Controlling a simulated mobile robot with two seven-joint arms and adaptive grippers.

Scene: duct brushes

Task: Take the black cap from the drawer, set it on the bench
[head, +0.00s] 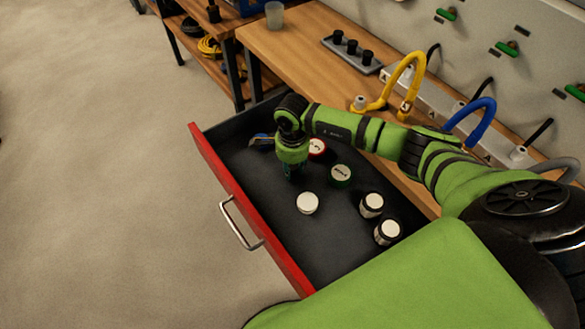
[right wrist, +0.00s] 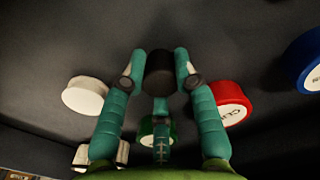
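The open drawer (head: 240,202) has a red front and a dark inside. My right gripper (head: 291,172) reaches down into it and hides the black cap in the head view. In the right wrist view the small black cap (right wrist: 160,68) lies between the fingertips of my right gripper (right wrist: 160,80). The fingers converge and appear to touch it on both sides, with a third finger below. I cannot tell whether the cap is off the drawer floor. The wooden bench (head: 290,45) stands behind the drawer. My left gripper is not in view.
In the drawer lie a white cap (head: 307,203), a red one (head: 317,148), a green one (head: 340,174), a blue item (head: 262,140) and two white-topped jars (head: 372,204). The bench holds a grey tray (head: 352,55) of black caps, a cup (head: 274,15) and a yellow hose (head: 405,80).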

